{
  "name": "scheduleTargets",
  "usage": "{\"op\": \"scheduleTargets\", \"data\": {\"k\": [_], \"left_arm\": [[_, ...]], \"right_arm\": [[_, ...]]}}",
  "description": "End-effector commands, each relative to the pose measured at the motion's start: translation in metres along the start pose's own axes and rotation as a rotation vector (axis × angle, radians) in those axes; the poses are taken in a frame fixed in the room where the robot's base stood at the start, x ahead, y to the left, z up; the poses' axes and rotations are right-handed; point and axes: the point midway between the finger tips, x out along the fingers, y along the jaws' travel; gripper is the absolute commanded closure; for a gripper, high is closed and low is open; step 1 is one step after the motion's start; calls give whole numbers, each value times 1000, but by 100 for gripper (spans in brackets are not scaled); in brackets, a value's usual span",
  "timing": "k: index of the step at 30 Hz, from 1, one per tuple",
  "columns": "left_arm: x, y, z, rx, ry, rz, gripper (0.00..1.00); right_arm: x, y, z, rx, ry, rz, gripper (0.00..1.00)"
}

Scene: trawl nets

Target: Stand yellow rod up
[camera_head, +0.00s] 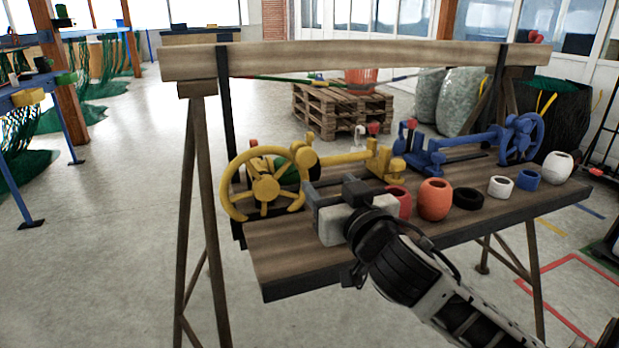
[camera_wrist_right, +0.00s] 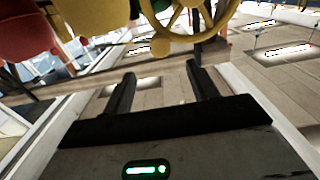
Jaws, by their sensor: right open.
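A yellow rod (camera_head: 343,157) lies roughly level on the bench. It runs right from the hub of a yellow spoked handwheel (camera_head: 265,187) to a yellow stand (camera_head: 382,160). My right gripper (camera_head: 332,190) is open, in front of and just below the rod, near the wheel's right side. In the right wrist view, its two dark fingers (camera_wrist_right: 160,72) are apart with nothing between them. The yellow handwheel (camera_wrist_right: 172,22) shows beyond the fingertips at the top. Whether a finger touches anything cannot be told. My left gripper is not in view.
On the wooden bench (camera_head: 275,250) stand a red pot (camera_head: 401,202), an orange pot (camera_head: 435,199), a black ring (camera_head: 467,198) and white and blue pots to the right. A blue wheel mechanism (camera_head: 470,143) stands behind. A wooden beam (camera_head: 350,58) spans above.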

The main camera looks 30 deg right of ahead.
Motion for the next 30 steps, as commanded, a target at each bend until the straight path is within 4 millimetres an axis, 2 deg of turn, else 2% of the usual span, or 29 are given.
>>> {"op": "scheduleTargets", "data": {"k": [2,9,15,21,28,29,30], "left_arm": [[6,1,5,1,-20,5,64],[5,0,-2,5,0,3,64],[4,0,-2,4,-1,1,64],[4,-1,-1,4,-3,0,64],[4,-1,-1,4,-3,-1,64],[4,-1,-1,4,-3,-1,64],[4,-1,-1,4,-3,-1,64]], "right_arm": [[18,1,-2,-2,3,2,42],[69,1,-2,-1,1,3,42],[97,0,0,1,-1,1,42],[107,0,0,1,-2,0,42],[108,0,0,0,-2,0,42],[108,0,0,0,-2,0,47],[108,0,0,0,-2,0,58]]}}
